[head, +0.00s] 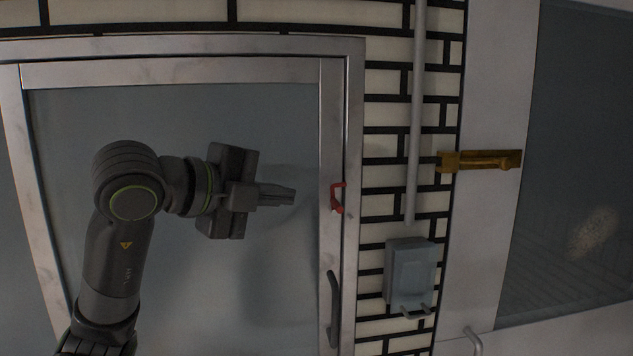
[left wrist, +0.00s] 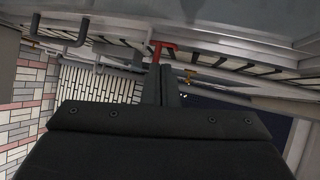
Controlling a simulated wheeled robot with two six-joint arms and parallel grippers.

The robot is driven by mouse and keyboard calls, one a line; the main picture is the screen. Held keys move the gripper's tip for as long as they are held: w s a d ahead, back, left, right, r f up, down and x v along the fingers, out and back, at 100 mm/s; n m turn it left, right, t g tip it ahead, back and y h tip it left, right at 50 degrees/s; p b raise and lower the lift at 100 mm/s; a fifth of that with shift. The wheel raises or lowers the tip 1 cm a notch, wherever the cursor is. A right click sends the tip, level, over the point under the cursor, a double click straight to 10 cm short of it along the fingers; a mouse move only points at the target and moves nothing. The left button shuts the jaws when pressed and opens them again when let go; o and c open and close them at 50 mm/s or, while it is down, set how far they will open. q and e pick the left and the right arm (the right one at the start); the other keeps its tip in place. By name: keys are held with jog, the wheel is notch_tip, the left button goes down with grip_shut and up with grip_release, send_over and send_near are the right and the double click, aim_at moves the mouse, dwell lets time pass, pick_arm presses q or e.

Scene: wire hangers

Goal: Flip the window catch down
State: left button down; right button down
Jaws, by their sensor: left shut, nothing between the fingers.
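The red window catch (head: 337,197) sits on the right stile of the light metal window frame (head: 354,130), above a dark pull handle (head: 334,308). My left gripper (head: 291,195) is shut and empty in front of the glass, a short way left of the catch and at about its height. A gap shows between the fingertips and the catch in the head view. In the left wrist view the red catch (left wrist: 160,48) shows just beyond the tips of the closed fingers (left wrist: 162,70). My right gripper is in neither view.
Right of the window is a brick wall (head: 385,140) with a vertical pipe (head: 416,120) and a grey box (head: 409,272). A brass latch (head: 482,160) sits on another pale frame further right. The space before the glass is otherwise clear.

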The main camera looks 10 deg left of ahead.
aim_at(331, 193)
pick_arm(q)
jog(key=p+x, duration=0.1)
jog(key=x, duration=0.1)
jog(key=p+x, duration=0.1)
jog(key=x, duration=0.2)
jog(key=r+p+x, duration=0.1)
jog(key=x, duration=0.1)
jog(key=shift+w+d+p, duration=0.2)
jog(key=shift+w+p, duration=0.05)
jog(key=shift+p, duration=0.05)
jog(key=shift+w, duration=0.1)
jog(key=shift+w, duration=0.1)
jog(key=shift+w+f, duration=0.1)
